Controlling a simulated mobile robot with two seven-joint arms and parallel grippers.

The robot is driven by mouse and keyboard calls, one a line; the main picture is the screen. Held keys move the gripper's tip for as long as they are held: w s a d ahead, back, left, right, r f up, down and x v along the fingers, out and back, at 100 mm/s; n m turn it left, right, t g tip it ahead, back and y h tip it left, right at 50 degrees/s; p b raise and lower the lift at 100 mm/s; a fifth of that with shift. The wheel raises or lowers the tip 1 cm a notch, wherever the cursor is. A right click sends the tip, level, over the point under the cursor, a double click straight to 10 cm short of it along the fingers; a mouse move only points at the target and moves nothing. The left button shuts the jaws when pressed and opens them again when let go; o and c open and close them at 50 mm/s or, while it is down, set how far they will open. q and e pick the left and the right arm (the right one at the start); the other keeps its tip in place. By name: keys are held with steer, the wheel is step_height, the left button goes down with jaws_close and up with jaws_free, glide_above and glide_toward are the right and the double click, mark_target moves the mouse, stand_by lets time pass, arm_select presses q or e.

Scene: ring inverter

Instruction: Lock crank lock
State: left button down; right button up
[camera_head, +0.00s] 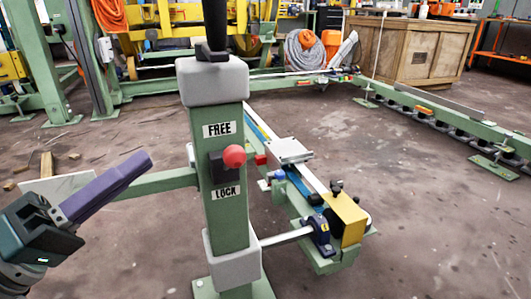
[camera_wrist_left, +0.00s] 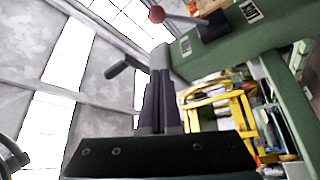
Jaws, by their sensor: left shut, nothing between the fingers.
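The crank lock is a lever with a red ball knob (camera_head: 234,156) on a black mount on the green post (camera_head: 224,125). The ball shows between a FREE label (camera_head: 219,129) above and a LOCK label (camera_head: 226,192) below. My left gripper (camera_head: 150,158) is left of the post, its dark purple fingers shut and empty, pointing up and right, apart from the lever. In the left wrist view the shut fingers (camera_wrist_left: 160,75) point upward. The red knob (camera_wrist_left: 157,14) and its pale rod appear above them, with the black mount (camera_wrist_left: 215,26). My right gripper is not in view.
A black upright handle (camera_head: 215,28) rises from the post's grey top. A green beam runs left from the post. Behind and right is a green rail with a yellow block (camera_head: 347,220). A wooden crate (camera_head: 413,50) stands far back.

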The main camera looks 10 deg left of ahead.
mark_target(230, 163)
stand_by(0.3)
arm_select(q)
steer(key=b+x, duration=0.3)
steer(key=x, duration=0.7)
steer(key=shift+w+d+f+b, duration=0.1)
steer(key=shift+w+b, duration=0.05)
steer(key=shift+b, duration=0.2)
steer(key=s+d+f, duration=0.1)
steer(key=s+d+f+b, duration=0.1)
steer(key=shift+s+d, duration=0.15)
steer(key=shift+s, duration=0.2)
steer(key=shift+w, duration=0.1)
steer(key=shift+f, duration=0.1)
